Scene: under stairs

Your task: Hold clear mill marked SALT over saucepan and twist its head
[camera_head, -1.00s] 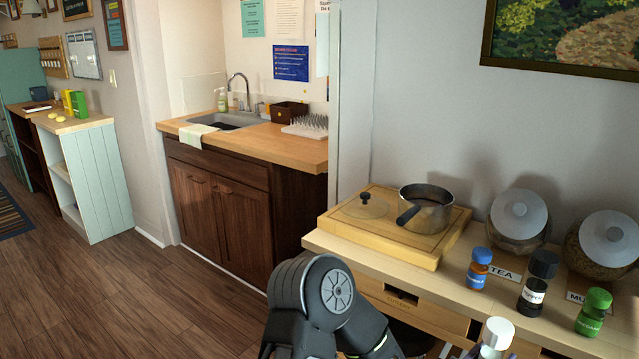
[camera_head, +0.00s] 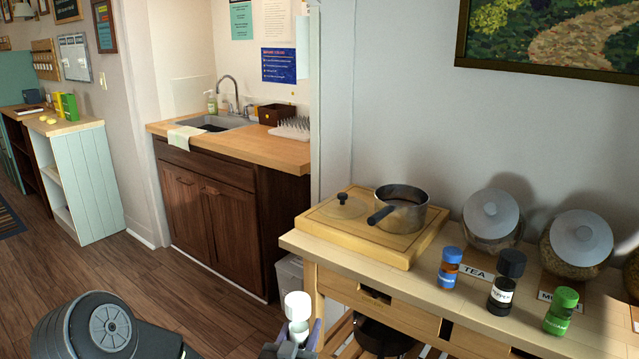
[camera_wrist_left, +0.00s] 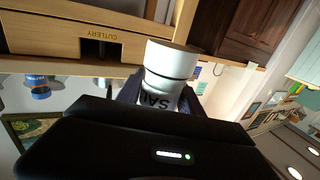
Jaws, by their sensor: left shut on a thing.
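The clear mill (camera_head: 299,329) with a white head (camera_head: 297,305) is upright in my left gripper (camera_head: 296,346), low in the head view, left of the counter's front edge. In the left wrist view the mill (camera_wrist_left: 160,95) shows letters reading "SAL" and its white head (camera_wrist_left: 172,58); the gripper (camera_wrist_left: 160,100) is shut around its body. The saucepan (camera_head: 411,216), steel with a dark handle, stands on a wooden board (camera_head: 335,231) up and right of the mill, apart from it. My right gripper is out of view.
A lid with a black knob (camera_head: 342,207) lies on the board left of the saucepan. A blue-capped jar (camera_head: 449,268), a black-capped mill (camera_head: 503,285) and a green-capped jar (camera_head: 561,311) stand on the counter (camera_head: 415,285), with glass jars behind. A dark pot (camera_head: 384,340) is on the shelf below.

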